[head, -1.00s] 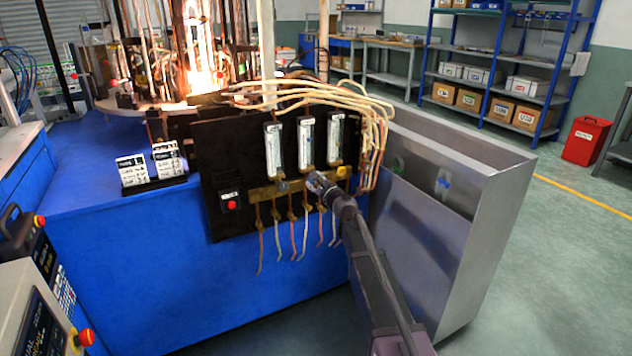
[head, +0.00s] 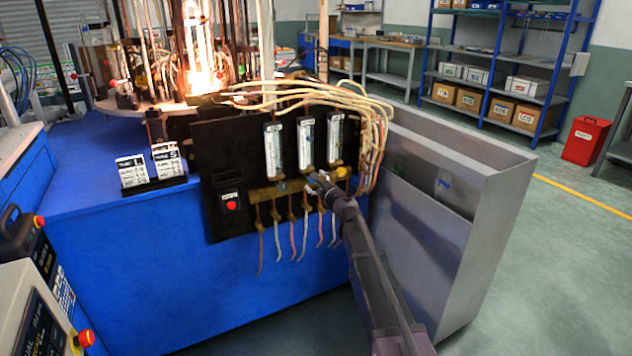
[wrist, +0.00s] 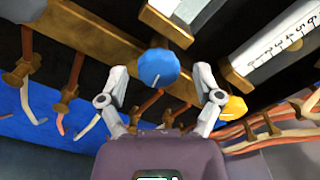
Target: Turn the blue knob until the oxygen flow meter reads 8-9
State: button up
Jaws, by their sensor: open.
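The blue knob (wrist: 158,68) is in the middle of the wrist view, with a pale mark on its face. My gripper (wrist: 160,74) is open, with one finger on each side of the knob; I cannot tell whether either touches it. In the head view my gripper (head: 319,179) is at the brass bar under the middle flow meter and hides the blue knob. Three upright flow meters (head: 305,143) stand on the black panel (head: 230,160). Their readings are too small to read. Part of a numbered scale (wrist: 285,40) shows in the wrist view.
A yellow knob (wrist: 235,108) is just right of my right finger. A grey knob (head: 282,187) is to the left on the bar. Hoses (head: 294,232) hang below. A red button (head: 232,205) is on the panel's left. A metal bin (head: 450,220) stands to the right.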

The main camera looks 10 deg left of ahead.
jog(key=v, duration=1.1)
jog(key=shift+s+d, duration=0.2)
jog(key=s+d+f+n+g+h, duration=0.1)
jog(key=s+d+f+n+g, duration=0.2)
jog(key=s+f+n+g, duration=0.35)
jog(key=s+d+f+n+g+h, duration=0.2)
jog(key=s+d+f+n+g, duration=0.15)
jog(key=s+f+n, duration=0.55)
jog(key=s+d+f+n+g+h, duration=0.3)
jog(key=s+d+n+g+h, duration=0.3)
jog(key=s+d, duration=0.9)
notch_tip(320, 180, up, 35)
jog(key=s+t+h+p, duration=0.1)
jog(key=p, duration=3.3)
jog(key=shift+a+f+p, duration=0.2)
jog(key=shift+a+p, duration=0.1)
jog(key=shift+a, duration=0.05)
